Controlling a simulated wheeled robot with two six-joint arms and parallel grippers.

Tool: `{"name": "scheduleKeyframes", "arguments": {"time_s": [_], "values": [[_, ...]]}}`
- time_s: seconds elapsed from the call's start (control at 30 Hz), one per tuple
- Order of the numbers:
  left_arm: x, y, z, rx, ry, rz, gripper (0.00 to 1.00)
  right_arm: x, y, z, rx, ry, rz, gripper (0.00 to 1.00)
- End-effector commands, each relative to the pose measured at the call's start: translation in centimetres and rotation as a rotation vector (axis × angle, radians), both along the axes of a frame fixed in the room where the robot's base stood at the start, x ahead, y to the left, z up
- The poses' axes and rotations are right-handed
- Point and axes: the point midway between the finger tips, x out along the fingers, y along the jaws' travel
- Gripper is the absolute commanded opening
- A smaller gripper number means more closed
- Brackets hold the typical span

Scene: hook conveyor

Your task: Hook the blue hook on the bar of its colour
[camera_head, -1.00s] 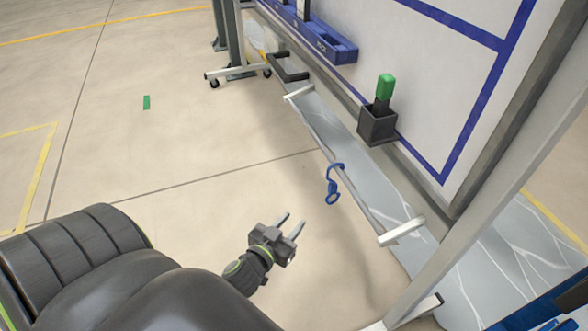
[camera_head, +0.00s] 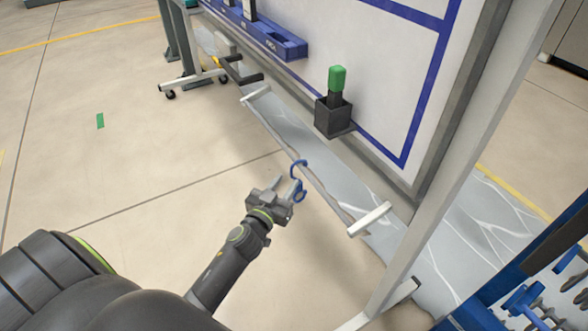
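The blue hook (camera_head: 299,165) has an open curve at its top and a ring at its lower end. Its top curve is at the thin grey bar (camera_head: 325,197) that runs between two white brackets, and it appears to hang there. My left gripper (camera_head: 286,185) has come in from the lower left. Its fingers are apart, and the right fingertip overlaps the lower part of the hook. I cannot tell whether they touch. No blue bar clearly shows. My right gripper is not in view.
A dark box (camera_head: 333,118) holding a green-topped tool is on the white board. A blue tray (camera_head: 272,38) is mounted farther back. A grey upright post (camera_head: 450,170) stands at right, near blue racking (camera_head: 545,240). Open floor lies to the left.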

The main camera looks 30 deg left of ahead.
Motion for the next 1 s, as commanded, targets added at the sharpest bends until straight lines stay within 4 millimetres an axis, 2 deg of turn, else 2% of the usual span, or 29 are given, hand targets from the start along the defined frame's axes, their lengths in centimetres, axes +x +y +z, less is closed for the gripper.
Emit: {"name": "scheduleKeyframes", "arguments": {"time_s": [0.1, 0.33, 0.5, 0.77, 1.0], "values": [[2.4, 0.1, 0.0, 0.000, -0.002, -0.001, 0.33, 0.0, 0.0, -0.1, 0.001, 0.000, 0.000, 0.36], [5.3, 0.3, 0.0, -0.001, -0.001, -0.001, 0.33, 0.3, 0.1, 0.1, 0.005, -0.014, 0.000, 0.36], [6.1, 0.4, 0.0, 0.001, 0.000, 0.000, 0.33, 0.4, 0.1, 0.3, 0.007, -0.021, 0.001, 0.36], [6.2, 0.4, 0.0, 0.000, 0.000, 0.000, 0.33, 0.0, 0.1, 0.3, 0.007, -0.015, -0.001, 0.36], [6.2, 0.3, 0.0, 0.000, 0.000, 0.000, 0.03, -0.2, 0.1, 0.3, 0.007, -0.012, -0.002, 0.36]]}}
